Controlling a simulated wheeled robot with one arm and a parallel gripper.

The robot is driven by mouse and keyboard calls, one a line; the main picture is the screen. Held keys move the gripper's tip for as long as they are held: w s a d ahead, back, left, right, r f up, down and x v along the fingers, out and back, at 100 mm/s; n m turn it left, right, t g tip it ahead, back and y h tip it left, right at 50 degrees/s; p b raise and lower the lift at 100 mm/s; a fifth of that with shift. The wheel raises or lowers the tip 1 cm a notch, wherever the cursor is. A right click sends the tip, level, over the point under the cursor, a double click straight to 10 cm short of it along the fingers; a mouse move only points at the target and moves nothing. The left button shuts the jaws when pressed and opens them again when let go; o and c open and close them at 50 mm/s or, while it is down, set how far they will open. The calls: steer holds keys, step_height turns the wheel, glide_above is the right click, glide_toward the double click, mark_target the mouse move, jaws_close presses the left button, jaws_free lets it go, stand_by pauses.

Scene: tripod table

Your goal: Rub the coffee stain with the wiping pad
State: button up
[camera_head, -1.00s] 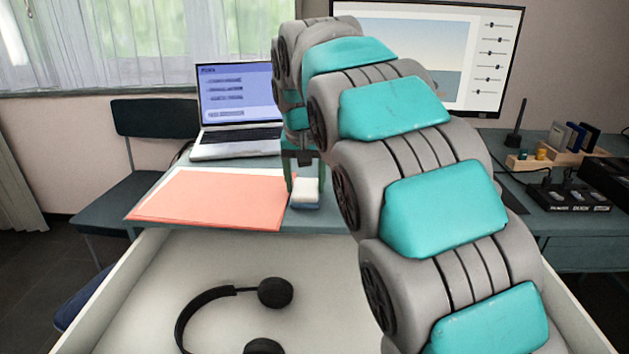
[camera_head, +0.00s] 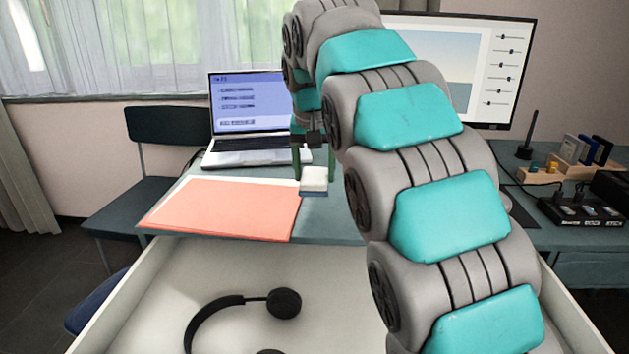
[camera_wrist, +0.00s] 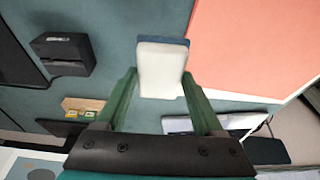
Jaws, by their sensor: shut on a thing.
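The wiping pad, a white block with a blue layer (camera_head: 314,181), is between the fingers of my gripper (camera_head: 313,163), to the right of the salmon folder on the desk. In the wrist view the pad (camera_wrist: 161,75) fills the space between the two green fingers of my gripper (camera_wrist: 160,80), which is shut on it. The pad appears a little above the desk top (camera_head: 335,225), though the exact gap cannot be told. I see no coffee stain in either view; my arm covers part of the desk in the head view.
The salmon folder (camera_head: 225,208) lies left of the pad, with an open laptop (camera_head: 248,118) behind. An open drawer in front holds headphones (camera_head: 284,303). A monitor (camera_head: 480,70) stands behind my arm. A black box (camera_head: 580,212) and wooden organiser (camera_head: 567,172) are at right.

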steer(key=shift+r, duration=0.25)
steer(key=shift+r, duration=1.55)
steer(key=shift+s, duration=0.1)
